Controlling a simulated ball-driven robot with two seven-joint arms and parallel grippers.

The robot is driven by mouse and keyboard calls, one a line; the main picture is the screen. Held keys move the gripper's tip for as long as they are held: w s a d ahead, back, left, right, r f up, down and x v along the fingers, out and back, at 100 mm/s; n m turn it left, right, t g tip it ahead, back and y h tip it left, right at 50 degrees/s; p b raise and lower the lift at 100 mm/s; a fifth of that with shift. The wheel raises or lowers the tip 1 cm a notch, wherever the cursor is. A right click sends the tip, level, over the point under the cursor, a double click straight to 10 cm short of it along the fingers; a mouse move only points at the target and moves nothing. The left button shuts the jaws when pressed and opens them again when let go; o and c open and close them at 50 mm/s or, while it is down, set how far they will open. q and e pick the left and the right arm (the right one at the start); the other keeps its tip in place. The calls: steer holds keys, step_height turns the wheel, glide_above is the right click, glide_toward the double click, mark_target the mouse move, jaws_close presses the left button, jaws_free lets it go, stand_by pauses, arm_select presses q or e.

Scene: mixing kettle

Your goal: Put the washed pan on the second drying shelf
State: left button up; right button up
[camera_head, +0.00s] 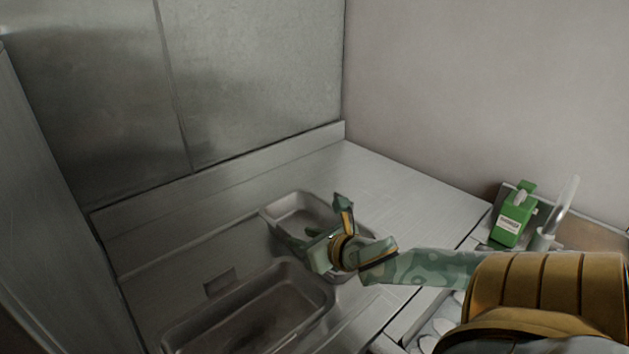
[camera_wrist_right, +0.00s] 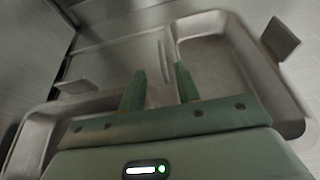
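My right gripper (camera_head: 309,238) hangs over the far grey metal basin (camera_head: 284,199), near its right end. In the wrist view its two green fingers (camera_wrist_right: 160,82) stand apart with a gap between them, and nothing is clearly held. A thin pale upright edge (camera_wrist_right: 163,62) shows between and beyond the fingertips; I cannot tell what it is. A second metal basin (camera_head: 250,308) lies nearer in the head view. I cannot make out a separate pan or a drying shelf. My left gripper is in neither view.
A green box-like container (camera_head: 513,217) stands at the right by a pale upright tube (camera_head: 567,199). White rounded items (camera_head: 432,330) lie below my right arm. The metal counter (camera_head: 410,188) behind my gripper is clear. Metal panels (camera_head: 250,75) rise behind the basins.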

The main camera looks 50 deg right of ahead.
mark_target(289, 233)
steer(key=b+x, duration=0.1)
steer(key=x, duration=0.2)
steer(key=b+x, duration=0.1)
steer(key=x, duration=0.1)
steer(key=b+x, duration=0.1)
steer(key=x, duration=0.2)
steer(key=shift+w+d+f, duration=0.15)
steer(key=shift+w+f, duration=0.05)
steer(key=shift+f, duration=0.15)
steer(key=shift+s+r, duration=0.1)
steer(key=shift+r, duration=0.05)
jaws_close()
stand_by(0.9)
